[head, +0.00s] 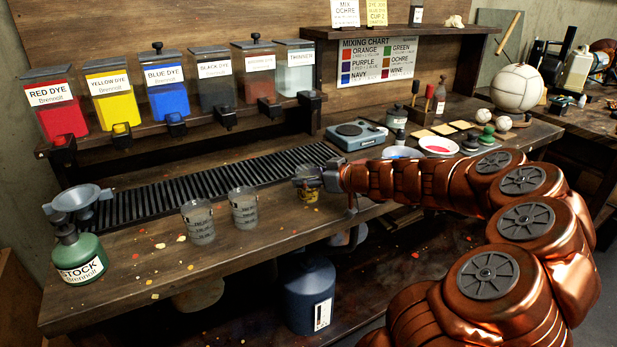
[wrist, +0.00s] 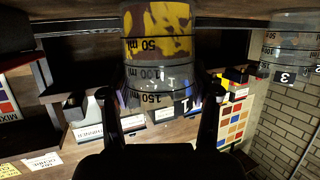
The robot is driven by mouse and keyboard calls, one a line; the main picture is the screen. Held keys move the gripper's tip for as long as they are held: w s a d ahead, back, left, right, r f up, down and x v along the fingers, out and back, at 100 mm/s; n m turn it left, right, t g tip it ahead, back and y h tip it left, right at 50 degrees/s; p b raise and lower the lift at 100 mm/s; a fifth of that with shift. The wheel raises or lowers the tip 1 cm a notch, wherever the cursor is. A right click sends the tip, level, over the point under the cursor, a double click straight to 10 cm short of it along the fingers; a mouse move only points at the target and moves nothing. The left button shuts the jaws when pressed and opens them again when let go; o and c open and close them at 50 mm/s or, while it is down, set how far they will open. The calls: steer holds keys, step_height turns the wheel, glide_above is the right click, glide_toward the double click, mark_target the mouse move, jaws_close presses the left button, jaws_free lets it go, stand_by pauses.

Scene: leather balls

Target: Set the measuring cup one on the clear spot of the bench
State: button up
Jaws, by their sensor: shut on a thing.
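A clear measuring cup (head: 309,194) with yellow dye in its lower part is at the bench's front edge in the head view. My gripper (head: 306,178) is shut on this cup from its right side. The wrist view, which is upside down, shows the cup (wrist: 155,45) with its ml marks between the fingers of my gripper (wrist: 160,88), and what looks like a 1 on it. I cannot tell whether its base touches the bench (head: 150,262). Two more clear measuring cups, a left one (head: 198,223) and a right one (head: 244,209), stand on the bench to its left.
A black slatted grate (head: 190,186) runs behind the cups. A green stock bottle (head: 78,250) with a funnel stands at the left. A scale (head: 357,134) and bowls lie behind my arm. Bare wood with paint specks lies between bottle and cups.

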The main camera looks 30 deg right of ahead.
steer(key=shift+f, duration=0.2)
steer(key=o, duration=1.4)
steer(key=shift+c, duration=0.2)
steer(key=shift+r, duration=0.15)
steer(key=shift+r, duration=0.1)
steer(key=b+v, duration=0.1)
steer(key=v, duration=1.1)
